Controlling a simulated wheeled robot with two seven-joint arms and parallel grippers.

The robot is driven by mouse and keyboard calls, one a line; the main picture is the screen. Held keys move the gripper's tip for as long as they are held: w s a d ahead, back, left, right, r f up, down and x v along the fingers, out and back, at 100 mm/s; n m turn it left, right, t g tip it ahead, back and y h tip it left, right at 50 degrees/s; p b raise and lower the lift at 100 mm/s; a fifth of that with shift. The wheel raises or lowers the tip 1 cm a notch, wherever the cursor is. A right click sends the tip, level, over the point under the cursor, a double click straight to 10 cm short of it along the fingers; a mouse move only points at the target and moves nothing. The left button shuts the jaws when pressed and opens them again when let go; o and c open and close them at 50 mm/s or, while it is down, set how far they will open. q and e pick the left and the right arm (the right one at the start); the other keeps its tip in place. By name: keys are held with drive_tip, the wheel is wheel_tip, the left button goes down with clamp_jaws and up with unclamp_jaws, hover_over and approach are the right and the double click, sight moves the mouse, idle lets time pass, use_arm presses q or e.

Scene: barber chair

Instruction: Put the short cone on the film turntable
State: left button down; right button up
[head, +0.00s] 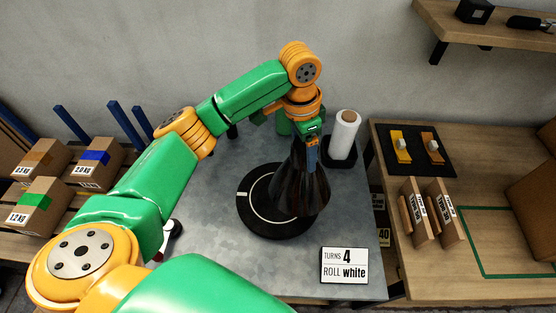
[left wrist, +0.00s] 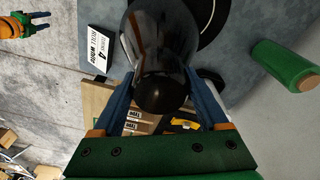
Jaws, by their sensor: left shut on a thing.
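The short cone (head: 303,192) is dark and glossy, narrow at the top and wide at the bottom. My left gripper (head: 311,158) is shut on its upper part. In the left wrist view the cone (left wrist: 160,48) sits between the two blue fingers. The film turntable (head: 250,222) is a black disc with a white ring and a white mark. In the head view the cone covers the disc's right part. I cannot tell whether its base touches the disc. My right gripper (left wrist: 38,22) shows small in the left wrist view, its blue fingers apart and empty.
A white film roll (head: 345,132) stands on a black base behind right. A green roll (left wrist: 285,65) is partly hidden by my arm in the head view. A sign (head: 344,265) reading "TURNS 4, ROLL white" stands in front. Weighted boxes (head: 97,165) are at left; a wooden bench (head: 470,180) is right.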

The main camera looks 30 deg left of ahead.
use_arm(q)
drive_tip(key=a+f+p, duration=0.1)
drive_tip(key=a+f, duration=0.5)
drive_tip(key=shift+w, duration=0.15)
drive_tip(key=f, duration=0.1)
drive_tip(key=f+p, duration=0.1)
drive_tip(key=shift+a+f, duration=0.3)
drive_tip(key=shift+f, duration=0.55)
unclamp_jaws()
wheel_tip(320, 180, up, 12)
drive_tip(key=s+a, duration=0.1)
drive_tip(key=shift+b, duration=0.3)
